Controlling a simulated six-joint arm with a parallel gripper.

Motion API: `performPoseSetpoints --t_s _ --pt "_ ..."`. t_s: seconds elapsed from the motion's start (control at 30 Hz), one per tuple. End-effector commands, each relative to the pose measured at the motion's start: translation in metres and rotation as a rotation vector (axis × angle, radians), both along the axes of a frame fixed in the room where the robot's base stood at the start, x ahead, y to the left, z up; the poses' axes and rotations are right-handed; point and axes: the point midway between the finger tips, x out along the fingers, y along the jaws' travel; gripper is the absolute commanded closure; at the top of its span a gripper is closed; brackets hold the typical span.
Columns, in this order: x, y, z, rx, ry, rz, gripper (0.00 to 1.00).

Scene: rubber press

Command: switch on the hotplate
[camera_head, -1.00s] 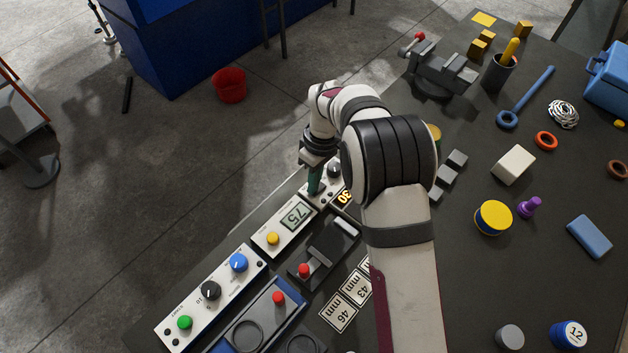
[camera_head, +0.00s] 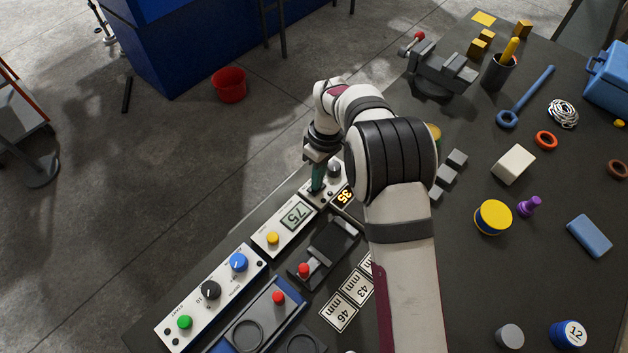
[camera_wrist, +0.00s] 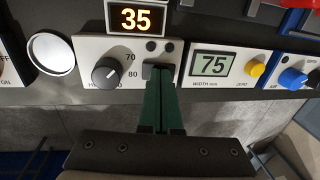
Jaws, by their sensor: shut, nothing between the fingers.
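The heater panel (camera_wrist: 93,52) is a white box with a dark knob (camera_wrist: 106,72), the marks 70 and 80, and two small dark buttons. A lit orange display (camera_wrist: 131,19) behind it reads 35; this display also shows in the head view (camera_head: 344,196). My gripper (camera_wrist: 158,76) has green fingers, shut and empty, with the tips over a dark switch (camera_wrist: 149,69) on the panel. The tips hide part of the switch, and I cannot tell whether they touch it. In the head view my gripper (camera_head: 317,188) points down at the panel. I cannot make out the hotplate's surface.
A width gauge box (camera_head: 283,226) reading 75, with a yellow button, sits beside the heater panel. A control box (camera_head: 212,290) with green, black and blue controls lies at lower left. A silver disc (camera_wrist: 50,55) is left of the panel in the wrist view.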

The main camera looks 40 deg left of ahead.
Motion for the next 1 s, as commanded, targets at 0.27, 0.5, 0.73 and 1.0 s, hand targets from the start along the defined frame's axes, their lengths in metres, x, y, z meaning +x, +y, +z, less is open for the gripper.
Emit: performPoseSetpoints --t_s 0.27,0.5,0.73,1.0 --pt "0.000 0.000 0.001 0.000 0.002 -0.002 1.00" --pt "0.007 0.001 0.034 0.003 -0.001 -0.001 1.00" --pt "0.016 0.001 0.091 0.003 -0.001 -0.001 1.00" --pt "0.022 0.000 0.133 0.001 0.000 -0.001 1.00"
